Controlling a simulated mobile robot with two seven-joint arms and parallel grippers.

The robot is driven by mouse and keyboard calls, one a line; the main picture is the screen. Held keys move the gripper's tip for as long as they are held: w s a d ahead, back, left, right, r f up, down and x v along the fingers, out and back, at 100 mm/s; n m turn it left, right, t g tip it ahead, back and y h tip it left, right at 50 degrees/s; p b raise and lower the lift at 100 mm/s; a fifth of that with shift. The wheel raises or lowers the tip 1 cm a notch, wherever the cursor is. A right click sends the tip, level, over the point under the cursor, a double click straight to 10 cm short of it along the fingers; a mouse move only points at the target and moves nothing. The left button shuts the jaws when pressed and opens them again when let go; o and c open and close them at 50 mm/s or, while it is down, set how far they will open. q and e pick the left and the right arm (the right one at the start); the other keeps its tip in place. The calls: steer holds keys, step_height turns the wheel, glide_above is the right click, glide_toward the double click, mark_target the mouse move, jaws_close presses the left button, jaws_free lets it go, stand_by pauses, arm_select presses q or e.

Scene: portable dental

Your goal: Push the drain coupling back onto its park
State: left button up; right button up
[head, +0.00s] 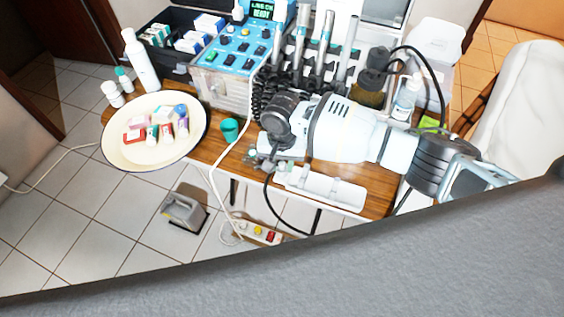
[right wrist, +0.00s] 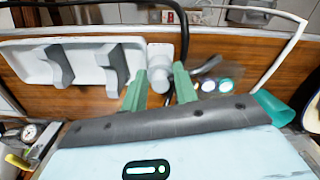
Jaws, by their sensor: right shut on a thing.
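My right gripper (head: 270,163) reaches in from the right in the head view, low over the front edge of the wooden table. In the right wrist view its two green fingers (right wrist: 160,92) are shut on a pale grey cylindrical piece, which I take for the drain coupling (right wrist: 160,62). The coupling stands at the table's front edge, beside a white tray. Its park cannot be made out; the fingers and the gripper body hide what lies under the coupling. My left gripper is not in view.
The white tray with grey rests (head: 325,188) lies just right of the gripper. A teal cup (head: 230,130) stands close behind it to the left. A black hose (head: 272,203) and white cord (head: 214,185) hang over the front edge. An enamel basin (head: 115,148) sits at left.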

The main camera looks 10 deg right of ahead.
mark_target(282, 164)
steer(key=shift+f, duration=0.25)
steer(key=o, duration=1.1)
step_height(282, 164, up, 7)
steer(key=shift+p, duration=0.6)
steer(key=shift+r, duration=0.45)
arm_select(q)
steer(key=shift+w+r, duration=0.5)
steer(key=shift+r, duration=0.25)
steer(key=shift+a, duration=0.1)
